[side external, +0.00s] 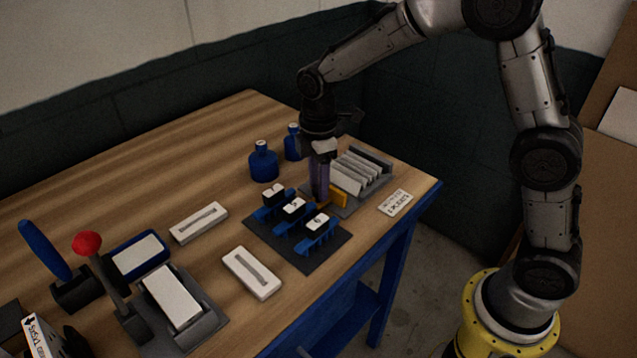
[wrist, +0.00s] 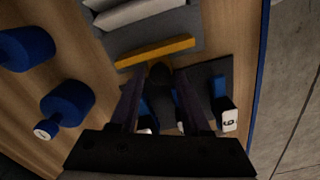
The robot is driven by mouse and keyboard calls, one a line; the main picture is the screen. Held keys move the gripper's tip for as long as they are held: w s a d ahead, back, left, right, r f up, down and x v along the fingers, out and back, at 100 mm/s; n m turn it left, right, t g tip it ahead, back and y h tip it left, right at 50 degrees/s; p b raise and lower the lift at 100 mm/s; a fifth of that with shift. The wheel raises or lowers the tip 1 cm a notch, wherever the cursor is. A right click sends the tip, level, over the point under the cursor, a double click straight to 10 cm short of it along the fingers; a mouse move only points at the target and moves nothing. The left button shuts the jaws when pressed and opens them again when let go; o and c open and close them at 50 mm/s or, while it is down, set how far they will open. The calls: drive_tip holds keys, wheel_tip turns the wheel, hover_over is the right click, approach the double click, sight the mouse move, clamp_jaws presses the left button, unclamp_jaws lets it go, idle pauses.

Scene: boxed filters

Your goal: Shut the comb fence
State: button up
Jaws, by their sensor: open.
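The comb fence looks to be the yellow bar (side external: 339,198) at the near end of the grey comb rack (side external: 378,189). In the wrist view the yellow bar (wrist: 155,52) lies across the rack's end, a gap away from the pale filters (wrist: 140,12). My gripper (side external: 320,199) points down just left of the bar and hides part of it. In the wrist view my gripper (wrist: 158,80) is open, its fingertips close to the bar. A dark rounded thing (wrist: 160,76) shows between the fingertips; I cannot tell whether they touch it.
A dark mat (side external: 270,238) with several blue clips holding black-and-white blocks (side external: 294,207) sits close in front of my gripper. Two blue bottles (side external: 263,163) stand behind left. A label card (side external: 396,203) lies near the table edge. A red-knobbed lever (side external: 88,243) stands far left.

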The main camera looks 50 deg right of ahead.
drive_tip(key=shift+f, duration=0.3)
clamp_jaws()
drive_tip(key=shift+r, duration=0.1)
idle(1.2)
